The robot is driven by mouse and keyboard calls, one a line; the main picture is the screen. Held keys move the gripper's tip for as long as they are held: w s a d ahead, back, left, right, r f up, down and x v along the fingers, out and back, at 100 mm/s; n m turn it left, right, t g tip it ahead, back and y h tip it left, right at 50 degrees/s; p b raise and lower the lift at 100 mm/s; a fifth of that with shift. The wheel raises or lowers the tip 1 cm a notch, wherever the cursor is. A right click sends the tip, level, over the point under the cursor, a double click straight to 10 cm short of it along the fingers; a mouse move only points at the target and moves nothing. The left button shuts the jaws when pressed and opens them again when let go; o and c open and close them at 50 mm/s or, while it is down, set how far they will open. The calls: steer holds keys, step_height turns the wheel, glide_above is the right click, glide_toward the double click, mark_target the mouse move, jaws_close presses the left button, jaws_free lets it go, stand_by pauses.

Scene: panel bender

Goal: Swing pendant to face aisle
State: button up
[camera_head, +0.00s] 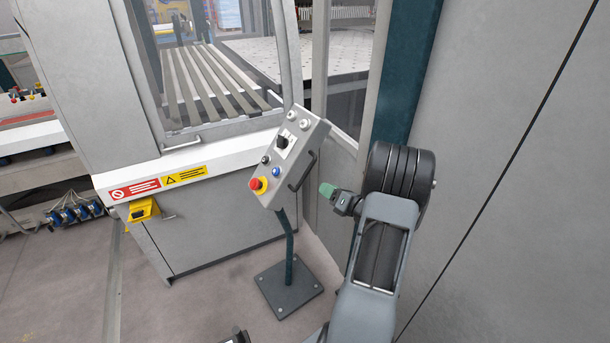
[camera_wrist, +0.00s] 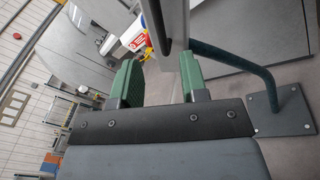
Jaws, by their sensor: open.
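The pendant (camera_head: 288,155) is a tilted grey control box with a red emergency stop on a yellow ring, several buttons and a dark switch. It stands on a bent dark post (camera_head: 289,250) with a square floor plate (camera_head: 286,288). A dark bar handle (camera_head: 303,172) runs along its right side. My gripper (camera_head: 328,190), with green fingertips, is just right of the handle, apparently apart from it. In the wrist view my gripper (camera_wrist: 160,68) is open, with the pendant's grey edge (camera_wrist: 174,22) ahead of the gap. Whether the handle is between the fingers cannot be told.
The grey machine cabinet (camera_head: 215,230) with red and yellow labels stands behind and left of the pendant. A yellow foot-pedal-like box (camera_head: 143,210) is on its front. A large grey panel (camera_head: 510,190) closes the right side. Open floor (camera_head: 190,305) lies left of the plate.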

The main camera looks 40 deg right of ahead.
mark_target(305, 176)
steer(key=p+x, duration=0.2)
steer(key=x, duration=0.8)
steer(key=shift+w+a, duration=0.1)
steer(key=shift+w, duration=0.2)
jaws_close()
